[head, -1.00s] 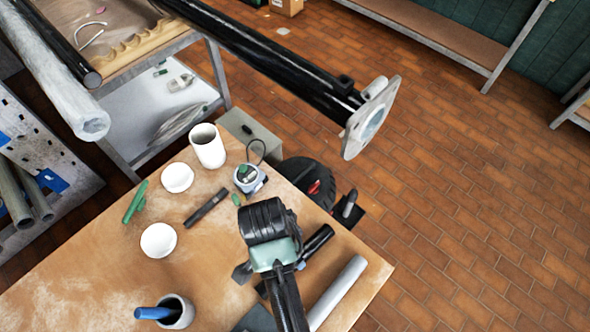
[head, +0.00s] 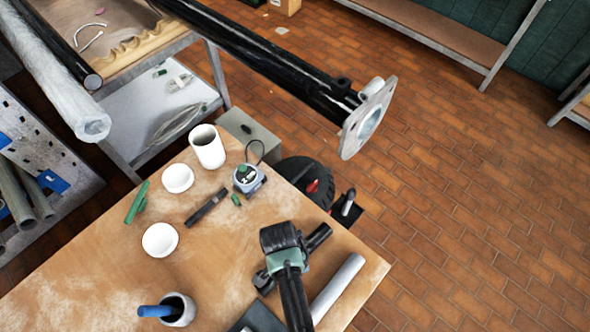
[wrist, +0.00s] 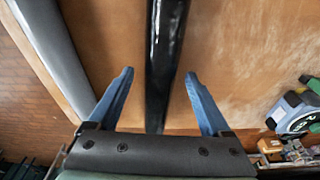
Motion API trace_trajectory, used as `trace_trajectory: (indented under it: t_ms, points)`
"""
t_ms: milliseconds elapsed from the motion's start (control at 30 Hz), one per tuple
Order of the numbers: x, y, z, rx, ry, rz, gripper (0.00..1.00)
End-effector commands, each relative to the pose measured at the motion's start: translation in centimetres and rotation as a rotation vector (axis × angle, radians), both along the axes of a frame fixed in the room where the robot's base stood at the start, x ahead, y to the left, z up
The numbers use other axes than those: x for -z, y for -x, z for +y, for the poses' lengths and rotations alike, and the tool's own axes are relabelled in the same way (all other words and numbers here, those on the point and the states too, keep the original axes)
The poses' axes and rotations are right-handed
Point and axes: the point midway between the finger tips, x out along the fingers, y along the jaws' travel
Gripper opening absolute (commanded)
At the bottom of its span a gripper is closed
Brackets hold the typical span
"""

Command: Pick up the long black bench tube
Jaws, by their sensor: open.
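The long black bench tube (head: 319,236) lies on the wooden bench, mostly hidden under my arm in the head view. In the wrist view the glossy black tube (wrist: 165,50) runs from the top edge down between my fingers. My gripper (wrist: 158,74) is open, with one blue finger on each side of the tube and a gap on both sides. No grip on it shows. In the head view my arm hides the fingertips.
A grey tube (head: 338,287) lies on the bench just right of the black one. A large flanged black pipe (head: 290,68) extends above the floor.

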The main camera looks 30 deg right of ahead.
Motion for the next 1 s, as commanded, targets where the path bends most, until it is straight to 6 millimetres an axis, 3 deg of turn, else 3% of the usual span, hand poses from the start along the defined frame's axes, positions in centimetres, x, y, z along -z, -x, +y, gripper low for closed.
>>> trace_trajectory:
  t_ms: [300, 767, 1000]
  points:
    - [0.42, -0.02, -0.08, 0.0, 0.001, -0.001, 0.82]
    - [0.39, -0.03, -0.06, 0.0, 0.001, -0.001, 0.0]
    - [0.35, -0.07, -0.07, 0.0, 0.0, -0.002, 0.0]
